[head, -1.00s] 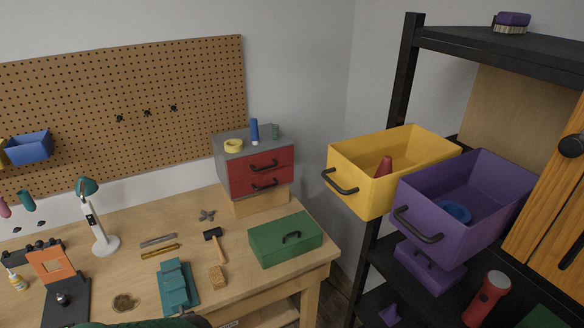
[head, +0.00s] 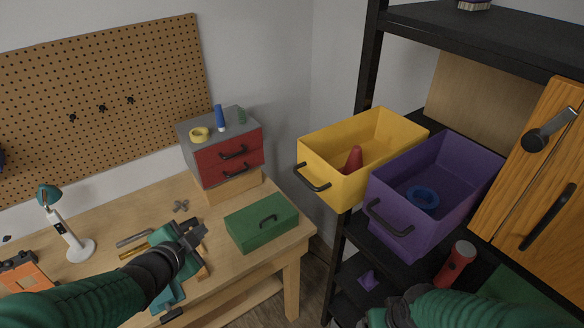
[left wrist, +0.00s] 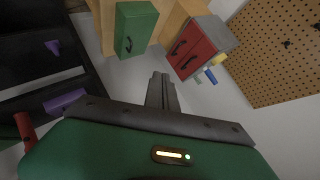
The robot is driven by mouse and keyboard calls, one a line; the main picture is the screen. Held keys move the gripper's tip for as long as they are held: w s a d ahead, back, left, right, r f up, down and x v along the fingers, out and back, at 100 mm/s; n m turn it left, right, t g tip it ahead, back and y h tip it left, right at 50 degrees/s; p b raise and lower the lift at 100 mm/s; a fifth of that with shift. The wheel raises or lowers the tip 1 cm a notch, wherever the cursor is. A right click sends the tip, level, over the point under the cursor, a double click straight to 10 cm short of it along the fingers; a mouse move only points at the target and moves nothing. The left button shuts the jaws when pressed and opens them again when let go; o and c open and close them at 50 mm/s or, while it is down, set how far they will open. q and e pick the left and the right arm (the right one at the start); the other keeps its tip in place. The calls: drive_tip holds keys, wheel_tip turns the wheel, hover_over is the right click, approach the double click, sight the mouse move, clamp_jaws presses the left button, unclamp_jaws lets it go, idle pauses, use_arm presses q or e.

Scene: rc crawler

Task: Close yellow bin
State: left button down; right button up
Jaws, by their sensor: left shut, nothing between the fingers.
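The yellow bin (head: 340,187) sticks out from the black shelf unit in the head view, open at the top, with a black handle on its front and a red cone-shaped object (head: 354,160) inside. My left gripper (head: 194,230) is shut and empty above the workbench, left of the green box and well to the left of the yellow bin. Its shut fingers also show in the left wrist view (left wrist: 161,80). My right arm shows at the bottom right of the head view; its fingertips are not clearly visible.
A purple bin (head: 395,232) with a blue ring inside sticks out right beside the yellow bin. The workbench holds a green box (head: 262,222) and a red drawer unit (head: 228,165). A wooden cabinet door (head: 545,170) stands at right. Floor shows between bench and shelf.

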use_arm(q)
drive_tip(key=d+r+m+t+h+p, duration=0.1)
drive_tip(key=d+r+m+h+p, duration=0.4)
drive_tip(key=r+m, duration=0.55)
drive_tip(key=m+g+h+p, duration=0.3)
drive_tip(key=m+h+p, duration=0.3)
drive_tip(key=m, duration=0.1)
approach(301, 179)
drive_tip(key=x, duration=0.6)
drive_tip(key=shift+w+d+f+p, duration=0.2)
drive_tip(key=shift+w+f+p, duration=0.05)
drive_tip(key=shift+w+p, duration=0.1)
use_arm(e)
drive_tip(key=w+v, duration=0.3)
drive_tip(key=v, duration=0.9)
drive_tip(key=shift+a+r, duration=0.4)
drive_tip(key=shift+r, duration=0.3)
use_arm(q)
drive_tip(key=shift+d, duration=0.1)
use_arm(e)
drive_tip(key=shift+s, duration=0.1)
